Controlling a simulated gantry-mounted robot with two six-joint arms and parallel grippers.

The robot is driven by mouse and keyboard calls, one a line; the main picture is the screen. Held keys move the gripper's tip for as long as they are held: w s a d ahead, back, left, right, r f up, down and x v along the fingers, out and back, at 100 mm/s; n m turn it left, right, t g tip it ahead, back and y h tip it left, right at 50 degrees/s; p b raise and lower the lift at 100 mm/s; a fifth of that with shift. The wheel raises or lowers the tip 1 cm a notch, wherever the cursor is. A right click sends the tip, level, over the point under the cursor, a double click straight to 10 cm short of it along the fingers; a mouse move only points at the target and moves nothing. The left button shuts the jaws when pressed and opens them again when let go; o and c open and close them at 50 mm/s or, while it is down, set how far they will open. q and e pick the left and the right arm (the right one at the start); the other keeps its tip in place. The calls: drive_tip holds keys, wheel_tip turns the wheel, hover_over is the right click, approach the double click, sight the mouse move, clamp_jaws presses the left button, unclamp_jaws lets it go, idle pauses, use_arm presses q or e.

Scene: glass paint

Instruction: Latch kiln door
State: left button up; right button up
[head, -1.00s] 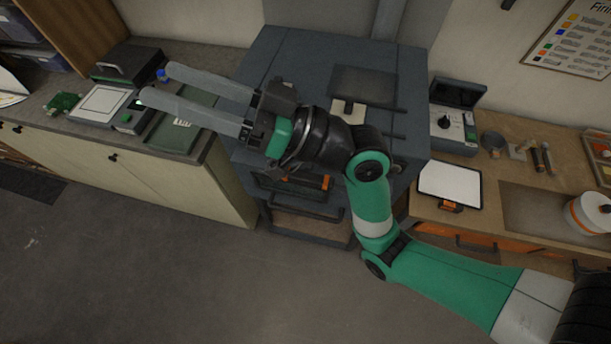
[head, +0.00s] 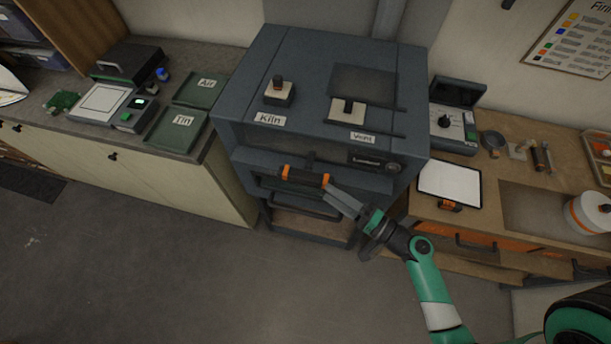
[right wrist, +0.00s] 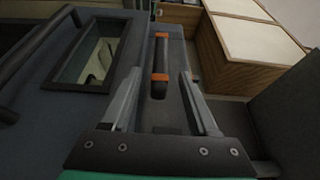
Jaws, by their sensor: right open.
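The kiln (head: 318,55) is a dark blue-grey cabinet with a Kiln switch (head: 279,92) and a Vent switch (head: 348,110) on top. A dark bar handle (head: 305,177) with orange bands is on its front; it also shows in the right wrist view (right wrist: 161,56). My right gripper (head: 336,197) is open at the handle's right end. In the right wrist view its fingers (right wrist: 161,76) are spread on either side of the handle's line. I cannot tell whether they touch it. The latch's state is unclear. My left gripper is out of view.
An open shelf with a dark rail (head: 305,208) lies below the handle. The left counter holds green Air and Tin panels (head: 182,121). The right bench holds a white pad (head: 449,184), a dial box (head: 452,128) and tools. The floor in front is clear.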

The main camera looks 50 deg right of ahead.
approach(289, 167)
drive_tip(key=w, duration=0.2)
drive_tip(key=w+f, duration=0.1)
drive_tip(key=w, duration=0.2)
drive_tip(key=shift+p, duration=0.35)
clamp_jaws()
idle(0.9)
